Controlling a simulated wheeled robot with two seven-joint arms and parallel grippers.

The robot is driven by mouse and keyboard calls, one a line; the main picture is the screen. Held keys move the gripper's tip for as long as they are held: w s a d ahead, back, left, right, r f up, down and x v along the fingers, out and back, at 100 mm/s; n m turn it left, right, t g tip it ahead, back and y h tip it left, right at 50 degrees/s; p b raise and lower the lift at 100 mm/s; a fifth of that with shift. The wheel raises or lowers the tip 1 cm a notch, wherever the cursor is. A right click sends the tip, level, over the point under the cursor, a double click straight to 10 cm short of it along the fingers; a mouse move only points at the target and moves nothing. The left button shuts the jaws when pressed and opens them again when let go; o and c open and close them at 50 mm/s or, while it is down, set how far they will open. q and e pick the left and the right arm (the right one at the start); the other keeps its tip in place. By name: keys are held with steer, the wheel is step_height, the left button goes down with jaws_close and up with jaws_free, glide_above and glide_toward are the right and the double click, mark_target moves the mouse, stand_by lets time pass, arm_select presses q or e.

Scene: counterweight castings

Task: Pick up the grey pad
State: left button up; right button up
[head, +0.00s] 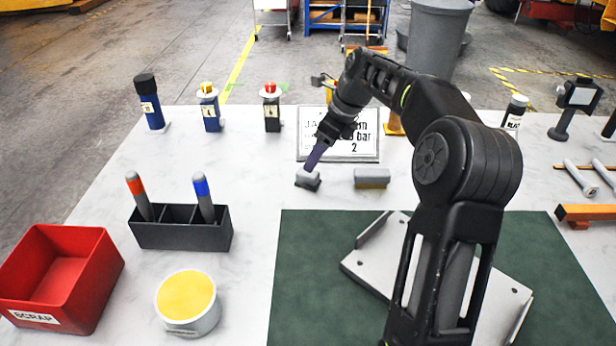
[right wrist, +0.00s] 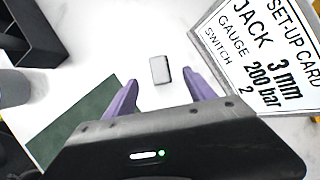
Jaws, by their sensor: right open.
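The grey pad (head: 307,178) is a small block with a light grey top and a dark lower side. It lies on the white table in front of the set-up card. My right gripper (head: 312,164) is just above and behind it, pointing down. In the right wrist view the pad (right wrist: 160,69) lies beyond the purple fingertips of my right gripper (right wrist: 160,79), roughly in line with the gap between them. The fingers are apart, with nothing between them. Contact with the pad is not visible. My left gripper is out of view.
A grey and yellow-brown block (head: 372,178) lies to the pad's right. The set-up card (head: 350,148) stands behind. A black pen holder (head: 180,236) is at left, near a yellow-topped tin (head: 187,302) and red scrap bin (head: 95,285). A green mat (head: 310,265) bears a metal plate.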

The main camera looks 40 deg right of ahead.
mark_target(308, 178)
steer(key=shift+x, duration=1.25)
steer(key=shift+s+x, duration=0.2)
steer(key=shift+x, duration=2.4)
steer(key=shift+c, duration=0.5)
jaws_close()
